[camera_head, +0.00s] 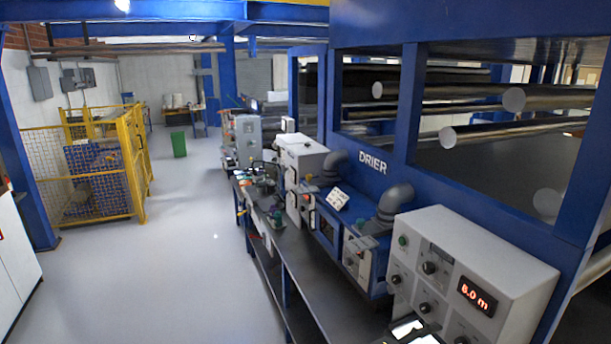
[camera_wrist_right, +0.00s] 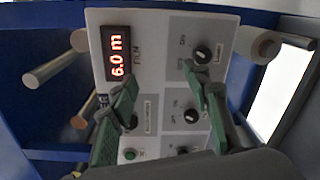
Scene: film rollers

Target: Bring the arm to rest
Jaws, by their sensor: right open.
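My right gripper (camera_wrist_right: 160,92) is open and empty in the right wrist view, its two green-padded fingers spread apart. It faces a grey control panel (camera_wrist_right: 150,50) with black knobs, a green button (camera_wrist_right: 130,154) and a red display (camera_wrist_right: 118,54) reading 6.0 m. The fingers cover part of the panel; I cannot tell how far off it is. In the head view the same control box (camera_head: 430,238) stands at the lower right. A black and white part at the bottom edge below it may be my right arm. My left gripper is in neither view.
The blue drier frame (camera_head: 370,163) with metal rollers (camera_head: 500,133) fills the right side. A dark bench (camera_head: 300,265) with several devices runs along it. The grey floor (camera_head: 170,270) at left is open, with a yellow cage (camera_head: 140,165) and green bin (camera_head: 179,145) beyond.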

